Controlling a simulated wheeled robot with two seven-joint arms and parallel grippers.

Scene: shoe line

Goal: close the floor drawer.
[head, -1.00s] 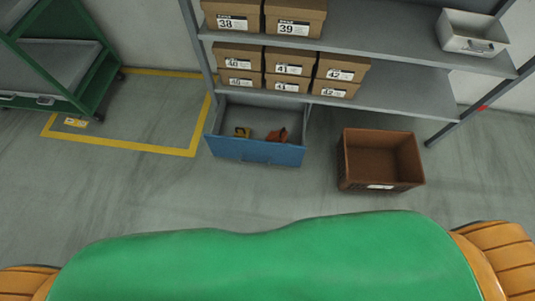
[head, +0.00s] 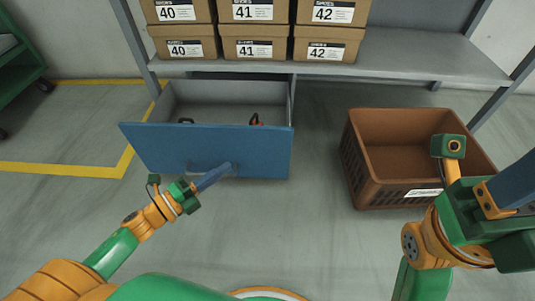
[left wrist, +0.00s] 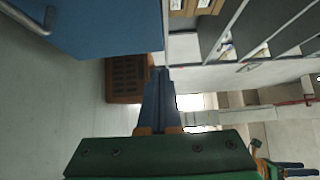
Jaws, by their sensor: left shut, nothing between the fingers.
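The floor drawer (head: 150,142) has a blue front and a grey inside, and stands pulled out from under the shelf in the head view. Its handle (head: 208,167) is low on the front, and it also shows in the left wrist view (left wrist: 28,17). A few small things lie inside, partly hidden by the front. My left gripper (head: 229,166) is shut and empty, overlapping the drawer front beside the handle; contact cannot be told. Its fingers (left wrist: 160,72) show together in the left wrist view. My right gripper (head: 517,188) is at the right edge, its fingers partly cut off.
A brown crate (head: 362,186) stands on the floor right of the drawer. Grey shelving (head: 420,62) with shoe boxes (head: 255,46) is above the drawer. A green cart (head: 22,62) is at the far left. The floor in front of the drawer is clear.

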